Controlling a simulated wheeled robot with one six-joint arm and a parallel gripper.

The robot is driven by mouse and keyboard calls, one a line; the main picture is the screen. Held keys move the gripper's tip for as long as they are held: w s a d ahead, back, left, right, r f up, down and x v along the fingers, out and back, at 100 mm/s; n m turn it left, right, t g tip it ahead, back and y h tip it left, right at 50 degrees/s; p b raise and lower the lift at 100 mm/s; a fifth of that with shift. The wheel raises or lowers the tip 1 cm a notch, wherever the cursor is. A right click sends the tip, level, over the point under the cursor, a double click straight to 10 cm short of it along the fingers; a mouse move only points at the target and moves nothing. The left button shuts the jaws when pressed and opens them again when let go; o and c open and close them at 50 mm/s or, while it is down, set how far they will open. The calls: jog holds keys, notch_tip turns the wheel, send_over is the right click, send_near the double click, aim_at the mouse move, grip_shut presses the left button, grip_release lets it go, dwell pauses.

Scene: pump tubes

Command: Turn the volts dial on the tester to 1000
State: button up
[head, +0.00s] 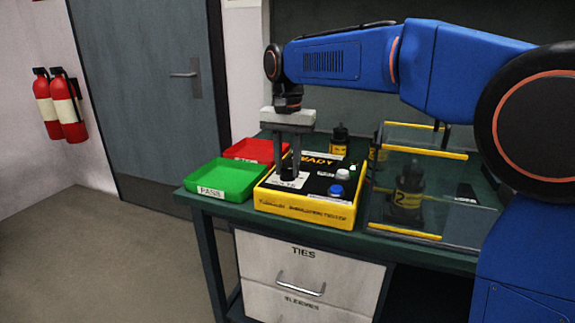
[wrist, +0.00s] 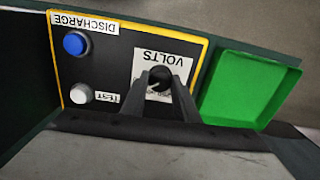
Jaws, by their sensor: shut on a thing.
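The yellow-edged tester (head: 305,209) sits on the green bench, with a dark top panel. Its black volts dial (head: 289,173) is on the left part of the panel and also shows in the wrist view (wrist: 159,77), beside the white VOLTS label (wrist: 165,58). My gripper (head: 290,164) points straight down and is shut on the dial, one finger on each side. A white pointer mark shows on the dial, but the number it points at is too small to read. The scale is partly hidden by the fingers.
A blue discharge button (wrist: 76,43) and a white test button (wrist: 81,93) are on the panel. A green PASS tray (head: 219,181) stands left, a red tray (head: 254,150) behind. A clear-walled enclosure (head: 408,234) with a black unit (head: 408,190) stands right.

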aim_at(288, 169)
jog(key=shift+m, duration=1.3)
jog(key=o, duration=1.1)
jog(key=shift+c, duration=0.2)
notch_tip(288, 169, up, 18)
jog(key=shift+f, duration=0.25)
